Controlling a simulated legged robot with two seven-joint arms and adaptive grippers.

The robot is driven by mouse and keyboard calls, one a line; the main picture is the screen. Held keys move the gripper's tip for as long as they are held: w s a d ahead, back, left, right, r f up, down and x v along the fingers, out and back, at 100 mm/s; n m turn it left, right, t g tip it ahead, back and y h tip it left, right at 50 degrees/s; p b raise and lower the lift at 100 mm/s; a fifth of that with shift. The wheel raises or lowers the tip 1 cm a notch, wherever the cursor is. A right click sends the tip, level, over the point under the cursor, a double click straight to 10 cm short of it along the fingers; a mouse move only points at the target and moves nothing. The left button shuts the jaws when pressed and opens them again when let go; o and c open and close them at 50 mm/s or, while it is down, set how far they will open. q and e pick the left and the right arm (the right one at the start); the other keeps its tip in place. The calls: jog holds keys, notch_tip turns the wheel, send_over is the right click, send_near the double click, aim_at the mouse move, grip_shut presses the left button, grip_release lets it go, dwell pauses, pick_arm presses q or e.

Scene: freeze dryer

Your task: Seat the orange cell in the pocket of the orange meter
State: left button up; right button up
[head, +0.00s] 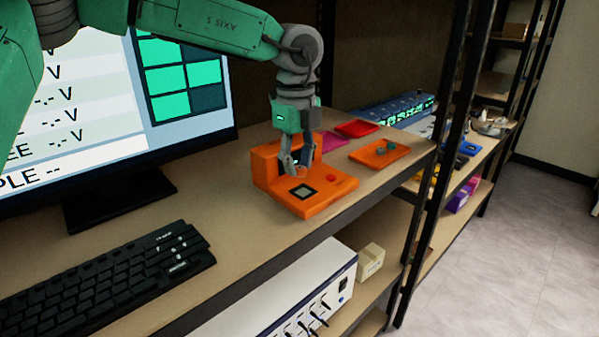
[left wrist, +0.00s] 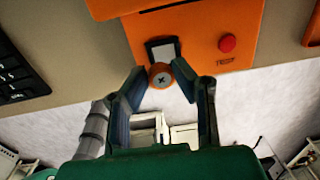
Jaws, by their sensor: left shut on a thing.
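The orange meter (head: 335,188) stands on the shelf, with a raised block at its back, a dark-framed square (head: 303,191) on its top and a red button. In the left wrist view the meter (left wrist: 200,25) shows the dark-framed square with a grey middle (left wrist: 164,51) and the button marked TEST (left wrist: 227,43). My left gripper (head: 299,170) is over the meter, shut on the orange cell (left wrist: 160,76). The cell's round end with a dark cross faces the wrist camera. It overlaps the square's near edge there; I cannot tell whether it touches the meter. My right gripper is not in view.
An orange tray (head: 365,156) with small green and grey pieces lies right of the meter. Red (head: 356,128) and pink (head: 322,141) flat items lie behind. A monitor (head: 110,110) and keyboard (head: 105,277) are at left. A dark rack post (head: 445,130) stands at right.

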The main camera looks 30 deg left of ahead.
aim_at(301, 192)
pick_arm(q)
jog(key=shift+w+d+f+t+b, duration=0.15)
jog(key=shift+f+t+b, duration=0.2)
jog(key=shift+f+b, duration=0.6)
jog(key=shift+w+a+f+t+b, duration=0.1)
jog(key=shift+f+t+b, duration=0.25)
jog(key=shift+f+b, duration=0.6)
jog(key=shift+d+r, duration=0.1)
jog(key=shift+r, duration=0.15)
jog(key=shift+s+p, duration=0.1)
jog(key=shift+p, duration=0.25)
jog(key=shift+p, duration=0.5)
jog(key=shift+p, duration=0.45)
jog(key=shift+p, duration=0.4)
dwell(0.5)
jog(key=shift+f, duration=0.5)
dwell(0.4)
